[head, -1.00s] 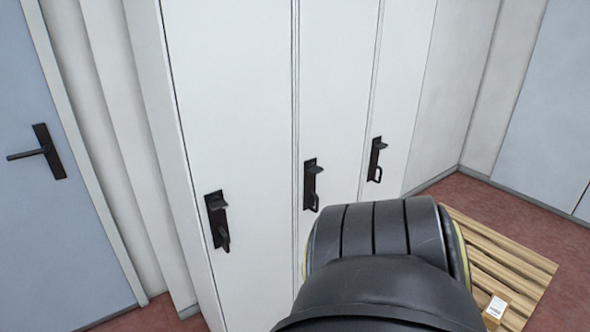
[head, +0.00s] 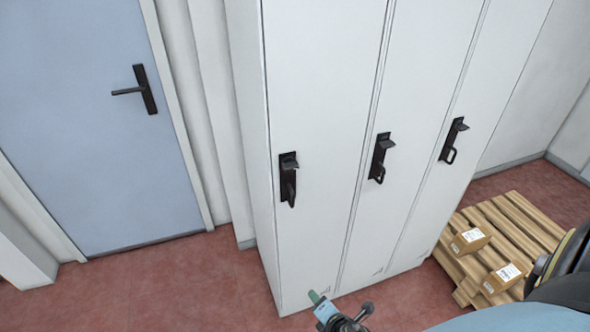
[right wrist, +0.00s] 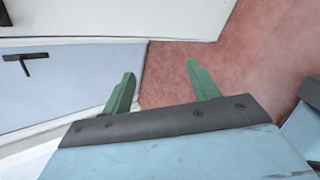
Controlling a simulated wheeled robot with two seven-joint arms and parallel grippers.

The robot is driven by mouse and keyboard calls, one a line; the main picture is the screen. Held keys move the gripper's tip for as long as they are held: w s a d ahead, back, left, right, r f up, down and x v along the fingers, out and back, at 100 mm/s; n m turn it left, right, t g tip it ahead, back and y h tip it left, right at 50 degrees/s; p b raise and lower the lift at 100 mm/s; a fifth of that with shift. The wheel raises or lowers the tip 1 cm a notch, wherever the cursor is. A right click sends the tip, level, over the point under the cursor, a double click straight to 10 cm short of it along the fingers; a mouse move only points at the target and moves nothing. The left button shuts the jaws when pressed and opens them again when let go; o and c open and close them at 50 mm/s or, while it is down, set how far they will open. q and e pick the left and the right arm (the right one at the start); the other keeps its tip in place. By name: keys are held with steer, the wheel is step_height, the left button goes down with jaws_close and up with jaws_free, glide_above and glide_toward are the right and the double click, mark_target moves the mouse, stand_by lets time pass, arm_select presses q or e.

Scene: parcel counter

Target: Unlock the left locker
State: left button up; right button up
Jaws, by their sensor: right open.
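The left locker (head: 315,90) is a tall white door, shut, at the left end of a row of three. Its dark latch plate (head: 289,162) has a small projecting piece at the top and a handle hanging below it. My right gripper (head: 317,299), light blue with green fingers, is low at the bottom of the head view, well below the latch and apart from it. In the right wrist view its two green fingers (right wrist: 160,88) are spread with nothing between them. My left gripper is not in view.
The middle and right lockers have similar dark handles (head: 380,158) (head: 453,140). A blue door (head: 85,130) with a lever handle is at the left. A wooden pallet (head: 520,220) with two cartons (head: 469,240) stands at the right. The red floor (head: 180,290) before the lockers is clear.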

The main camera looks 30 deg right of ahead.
steer(key=w+d+r+n+t+h+p, duration=0.1)
steer(key=w+r+n+t, duration=0.15)
steer(key=r, duration=0.55)
steer(key=w+d+r+n+t+p, duration=0.1)
steer(key=w+r+n, duration=0.3)
steer(key=r, duration=0.4)
steer(key=n+t+h+p, duration=0.1)
steer(key=n+t+p, duration=0.1)
steer(key=n+t, duration=0.3)
glide_toward(292, 168)
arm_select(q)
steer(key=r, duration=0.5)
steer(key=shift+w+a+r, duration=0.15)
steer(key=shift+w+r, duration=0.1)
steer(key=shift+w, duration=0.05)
arm_select(e)
steer(key=shift+n+g, duration=0.45)
steer(key=shift+g, duration=0.2)
steer(key=x, duration=0.6)
steer(key=r+x, duration=0.1)
steer(key=x, duration=0.2)
steer(key=shift+w, duration=0.3)
steer(key=c, duration=1)
